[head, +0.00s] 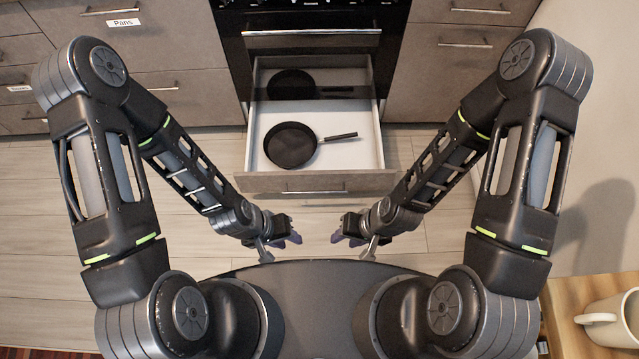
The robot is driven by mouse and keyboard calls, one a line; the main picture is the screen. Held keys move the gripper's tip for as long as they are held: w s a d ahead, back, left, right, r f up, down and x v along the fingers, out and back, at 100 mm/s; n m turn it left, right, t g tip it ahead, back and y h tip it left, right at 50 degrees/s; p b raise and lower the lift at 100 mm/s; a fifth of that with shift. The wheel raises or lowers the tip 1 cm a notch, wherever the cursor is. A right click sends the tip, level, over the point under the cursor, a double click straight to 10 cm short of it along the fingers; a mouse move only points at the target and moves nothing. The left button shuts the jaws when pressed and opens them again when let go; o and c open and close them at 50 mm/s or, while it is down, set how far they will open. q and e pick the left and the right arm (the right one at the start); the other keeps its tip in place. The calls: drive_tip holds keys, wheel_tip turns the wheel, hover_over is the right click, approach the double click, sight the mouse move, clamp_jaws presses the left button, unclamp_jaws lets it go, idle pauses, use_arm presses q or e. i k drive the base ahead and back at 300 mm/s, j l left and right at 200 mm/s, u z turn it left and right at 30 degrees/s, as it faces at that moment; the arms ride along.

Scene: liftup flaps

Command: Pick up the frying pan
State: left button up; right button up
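A black frying pan (290,146) lies flat in the open drawer (352,183) below the oven. Its handle (341,137) points right. My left gripper (296,238) is in front of the drawer at its left part, apart from the pan. My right gripper (336,238) is in front of the drawer at its right part, also apart from the pan. Both grippers are small and dark here, and I cannot tell the finger openings. Nothing is seen held in either one.
The oven (312,20) stands behind the open drawer, and its dark glass reflects the pan. Closed cabinet drawers (158,48) flank it at left and right. A wooden surface (565,300) with a white mug (610,318) is at the lower right. The floor between is clear.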

sight(290, 145)
drive_tip(key=i+z, duration=0.2)
drive_tip(key=z, duration=0.25)
drive_tip(key=i+j+z, duration=0.15)
drive_tip(key=z, duration=0.3)
drive_tip(key=i+j+z, duration=0.15)
drive_tip(key=z, duration=0.25)
drive_tip(key=i+l, duration=0.1)
drive_tip(key=i, duration=0.35)
